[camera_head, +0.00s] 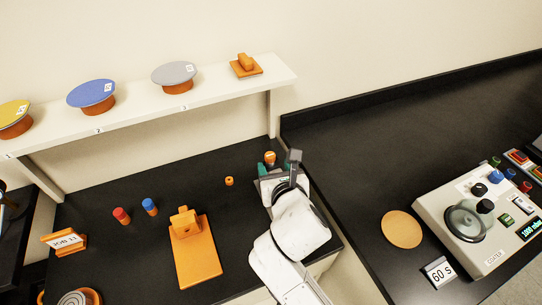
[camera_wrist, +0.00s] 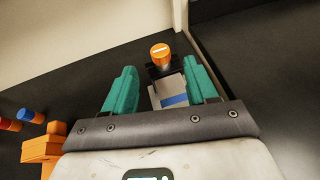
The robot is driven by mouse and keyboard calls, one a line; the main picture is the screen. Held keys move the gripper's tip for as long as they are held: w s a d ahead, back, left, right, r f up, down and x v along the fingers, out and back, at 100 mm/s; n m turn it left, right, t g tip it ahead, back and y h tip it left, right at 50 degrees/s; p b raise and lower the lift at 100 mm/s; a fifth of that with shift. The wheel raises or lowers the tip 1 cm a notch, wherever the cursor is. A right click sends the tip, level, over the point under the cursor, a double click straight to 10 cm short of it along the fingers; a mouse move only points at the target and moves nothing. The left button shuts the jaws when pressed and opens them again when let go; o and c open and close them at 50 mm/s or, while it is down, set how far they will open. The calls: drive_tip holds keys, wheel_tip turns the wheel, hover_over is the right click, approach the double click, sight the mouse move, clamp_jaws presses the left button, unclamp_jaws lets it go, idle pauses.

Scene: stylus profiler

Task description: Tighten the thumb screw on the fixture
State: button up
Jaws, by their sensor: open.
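The thumb screw (camera_wrist: 160,54) has an orange cap with a white line across its top. It stands on a dark mount, beyond a pale block with a blue patch (camera_wrist: 174,99), which appears to be the fixture. The screw also shows in the head view (camera_head: 269,157), just beyond my gripper. My gripper (camera_wrist: 162,68) is open, its teal fingers apart on either side of the pale block in the picture. The screw cap is beyond the fingertips and nothing is seen gripped. In the head view my wrist hides most of the fixture.
A small orange piece (camera_head: 229,181), red (camera_head: 121,215) and blue (camera_head: 149,206) knobs and an orange stand (camera_head: 197,252) are left of my arm. A shelf (camera_head: 140,118) with discs is above. A coater (camera_head: 470,218) and orange disc (camera_head: 401,229) are right.

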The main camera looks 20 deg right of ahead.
sight(271, 159)
drive_tip(key=x, duration=0.7)
drive_tip(key=shift+w+d+f, duration=0.1)
drive_tip(key=shift+w+f, duration=0.05)
drive_tip(key=shift+c, duration=0.5)
clamp_jaws()
idle(0.3)
